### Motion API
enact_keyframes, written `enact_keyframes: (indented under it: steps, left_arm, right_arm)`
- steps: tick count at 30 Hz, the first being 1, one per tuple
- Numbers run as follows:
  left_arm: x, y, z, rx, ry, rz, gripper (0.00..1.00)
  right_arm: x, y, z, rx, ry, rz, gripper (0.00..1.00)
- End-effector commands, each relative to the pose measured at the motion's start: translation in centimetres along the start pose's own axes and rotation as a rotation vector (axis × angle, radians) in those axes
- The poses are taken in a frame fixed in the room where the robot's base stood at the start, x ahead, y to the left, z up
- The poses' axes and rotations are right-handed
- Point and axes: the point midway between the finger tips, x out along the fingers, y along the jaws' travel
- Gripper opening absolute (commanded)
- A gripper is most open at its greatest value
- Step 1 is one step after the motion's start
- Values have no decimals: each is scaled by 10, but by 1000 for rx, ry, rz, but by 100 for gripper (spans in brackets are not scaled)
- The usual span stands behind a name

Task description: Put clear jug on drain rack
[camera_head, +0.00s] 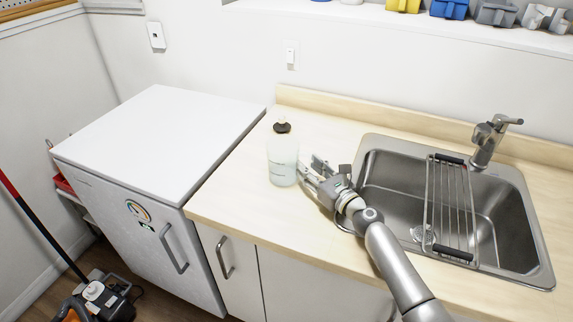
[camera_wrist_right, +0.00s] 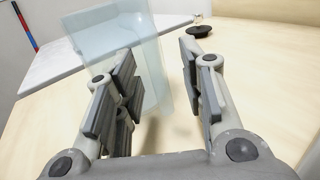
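The clear jug (camera_head: 283,165) stands upright on the wooden counter, left of the sink. In the right wrist view the bluish see-through jug (camera_wrist_right: 115,45) is just beyond and partly behind the left finger. My right gripper (camera_head: 312,170) is at the jug's right side, low over the counter. Its fingers (camera_wrist_right: 160,85) are spread wide, with nothing clamped between them. The drain rack (camera_head: 452,212), metal bars with black ends, lies empty across the sink. My left gripper is out of view.
The steel sink (camera_head: 385,180) with a faucet (camera_head: 488,140) is at the right. A white fridge (camera_head: 160,140) stands left of the counter. A small black round thing (camera_wrist_right: 200,31) shows beyond the jug; its link to the jug is unclear.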

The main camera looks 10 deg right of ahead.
Motion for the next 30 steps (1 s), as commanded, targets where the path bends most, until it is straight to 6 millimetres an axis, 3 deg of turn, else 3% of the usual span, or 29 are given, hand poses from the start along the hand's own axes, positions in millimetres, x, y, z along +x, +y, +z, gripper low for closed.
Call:
enact_keyframes:
  steps: [5,15,30]
  left_arm:
    - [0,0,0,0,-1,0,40]
    - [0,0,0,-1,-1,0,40]
    - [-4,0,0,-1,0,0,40]
  right_arm:
    - [0,0,0,0,1,0,37]
    - [0,0,0,0,1,0,0]
    - [0,0,7,-1,-1,0,0]
